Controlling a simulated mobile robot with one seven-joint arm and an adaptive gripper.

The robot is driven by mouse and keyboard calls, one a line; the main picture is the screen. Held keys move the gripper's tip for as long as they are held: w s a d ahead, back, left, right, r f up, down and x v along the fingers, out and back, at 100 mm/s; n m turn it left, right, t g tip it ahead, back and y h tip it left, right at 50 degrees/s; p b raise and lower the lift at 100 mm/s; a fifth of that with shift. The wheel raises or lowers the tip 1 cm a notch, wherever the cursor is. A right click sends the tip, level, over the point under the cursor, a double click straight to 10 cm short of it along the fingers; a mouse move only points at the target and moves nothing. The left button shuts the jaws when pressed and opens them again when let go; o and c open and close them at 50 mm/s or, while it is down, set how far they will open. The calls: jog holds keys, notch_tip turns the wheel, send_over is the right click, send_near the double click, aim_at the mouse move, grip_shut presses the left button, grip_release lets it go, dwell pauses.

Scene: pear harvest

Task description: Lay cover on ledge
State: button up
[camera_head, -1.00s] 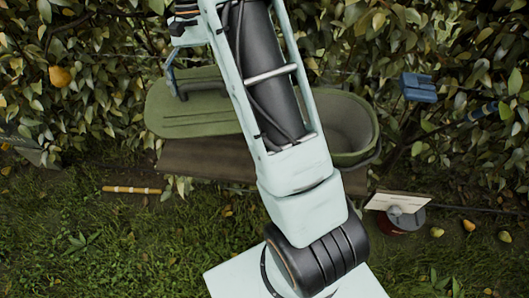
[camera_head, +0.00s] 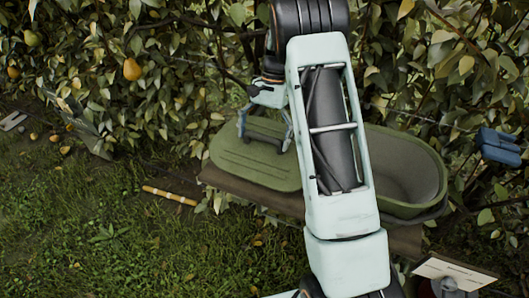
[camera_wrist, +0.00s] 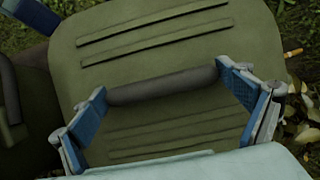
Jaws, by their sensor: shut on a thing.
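The green cover (camera_head: 235,165) has rounded corners and pressed ridges. It is over the left part of the brown ledge (camera_head: 225,184), left of the green tub (camera_head: 436,165). It looks nearly flat; I cannot tell whether it rests on the ledge or hangs just above it. My gripper (camera_head: 265,127) is shut on the cover's handle. In the wrist view, my gripper (camera_wrist: 160,90) has its blue fingers at both ends of the handle, and the cover (camera_wrist: 150,50) fills the middle. My arm hides the ground between cover and tub.
The tub stands open at the ledge's right. A blue object (camera_head: 500,147) hangs in the leafy hedge (camera_head: 130,60). A yellowish stick (camera_head: 170,195) lies on the grass (camera_head: 110,245). A pale board (camera_head: 455,272) stands at lower right. Pears hang at upper left.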

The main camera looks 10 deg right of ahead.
aim_at(264, 145)
notch_tip(264, 145, down, 5)
jog(key=shift+f, duration=0.15)
dwell(0.3)
jog(key=o, duration=1.1)
jog(key=shift+f, duration=0.1)
jog(key=v, duration=1.2)
jog(key=shift+s, duration=0.15)
jog(key=shift+r, duration=0.2)
